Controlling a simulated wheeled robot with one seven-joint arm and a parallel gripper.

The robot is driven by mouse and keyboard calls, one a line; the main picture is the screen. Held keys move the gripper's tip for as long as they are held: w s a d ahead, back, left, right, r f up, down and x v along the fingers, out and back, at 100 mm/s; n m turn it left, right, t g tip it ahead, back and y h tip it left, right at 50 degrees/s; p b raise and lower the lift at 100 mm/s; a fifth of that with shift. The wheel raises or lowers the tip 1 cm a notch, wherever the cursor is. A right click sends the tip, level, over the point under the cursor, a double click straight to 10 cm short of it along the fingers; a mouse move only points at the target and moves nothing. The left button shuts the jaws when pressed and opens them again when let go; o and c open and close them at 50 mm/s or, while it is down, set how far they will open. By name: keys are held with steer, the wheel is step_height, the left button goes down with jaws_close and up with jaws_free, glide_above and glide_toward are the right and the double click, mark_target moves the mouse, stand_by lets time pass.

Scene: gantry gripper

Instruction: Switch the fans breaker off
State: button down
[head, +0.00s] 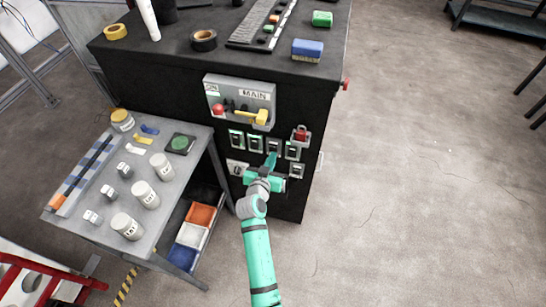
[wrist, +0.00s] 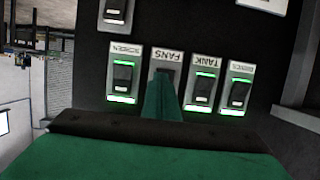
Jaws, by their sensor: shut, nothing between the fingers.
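The fans breaker (wrist: 163,56) is in the wrist view, its label upside down, between the screen breaker (wrist: 124,75) and the tank breaker (wrist: 204,80). My gripper (wrist: 162,84) is shut and empty, its green fingertips in front of the fans breaker. They hide most of its switch and its lamp, so I cannot tell its position or whether they touch it. In the head view my gripper (head: 272,160) is just below the fans breaker (head: 273,145), third from left in the row on the black cabinet (head: 150,80).
Green lamps are lit on the neighbouring breakers, including the rightmost one (wrist: 239,88). Above the row is the main switch panel (head: 240,92) with a yellow handle. A red lockout piece (head: 301,134) sits at upper right. A cart (head: 95,222) with jars stands at left.

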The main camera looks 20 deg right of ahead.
steer(key=s+a, duration=0.6)
steer(key=s, duration=0.5)
steer(key=shift+a, duration=0.4)
steer(key=s+a+f+n+t+y, duration=0.1)
steer(key=s+a+f+n+y, duration=0.15)
steer(key=s+a, duration=0.4)
steer(key=s+a+f+n+y, duration=0.2)
steer(key=s+a+y, duration=0.1)
steer(key=s, duration=0.7)
steer(key=s+a+r+n+t+y, duration=0.1)
steer(key=s+r, duration=0.5)
steer(key=s, duration=0.3)
steer(key=s+a+r+n+t+y, duration=0.1)
steer(key=s+a+r, duration=0.1)
steer(key=s+r, duration=0.5)
steer(key=shift+s+a, duration=0.25)
steer(key=shift+s, duration=0.6)
